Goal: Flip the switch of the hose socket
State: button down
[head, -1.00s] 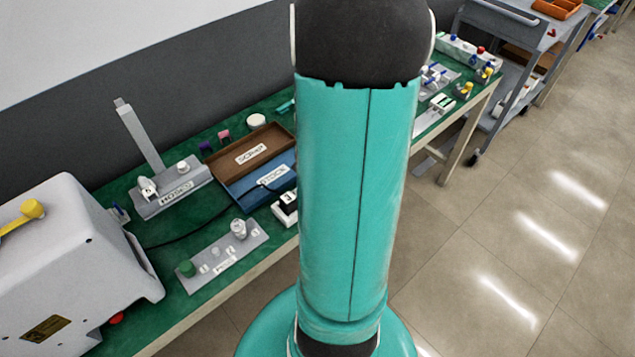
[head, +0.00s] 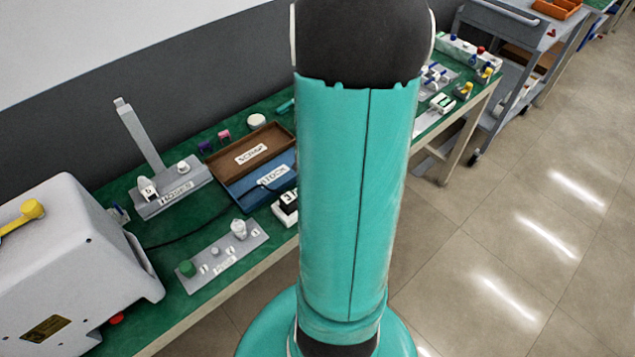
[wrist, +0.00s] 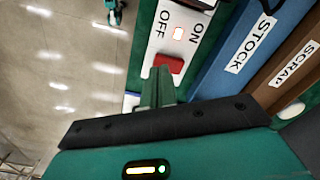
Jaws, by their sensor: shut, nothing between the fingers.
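In the wrist view a white switch box (wrist: 158,44) on the green bench carries the words OFF and ON. In the head view a small white box with black marks (head: 286,207), likely the same one, is partly hidden behind my arm. My gripper is hidden there.
Beside the switch box lie a blue STOCK tray (wrist: 224,47) and a brown SCRAP tray (wrist: 285,62). In the head view a plate with knobs (head: 222,257), a grey HOSES stand (head: 172,200) and a large grey machine (head: 75,265) occupy the bench's left side. Open floor lies right.

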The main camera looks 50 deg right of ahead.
jog(key=shift+f, duration=0.95)
dwell(0.5)
jog(key=shift+r, duration=3.55)
jog(key=w+a+r+n+t+h, duration=0.1)
jog(key=w+a+r+n, duration=0.35)
jog(key=a+r, duration=0.35)
jog(key=s+a+r+n+t, duration=0.1)
jog(key=a+r+n, duration=0.4)
jog(key=a, duration=0.6)
jog(key=s+a+r+n+t+y, duration=0.1)
jog(key=a+r+n+t, duration=0.2)
jog(key=a, duration=0.8)
notch_tip(320, 180, up, 2)
jog(key=shift+s+a+r+n+t, duration=0.1)
jog(key=shift+s+a+n+t, duration=0.15)
jog(key=shift+n, duration=0.8)
jog(key=shift+d, duration=0.1)
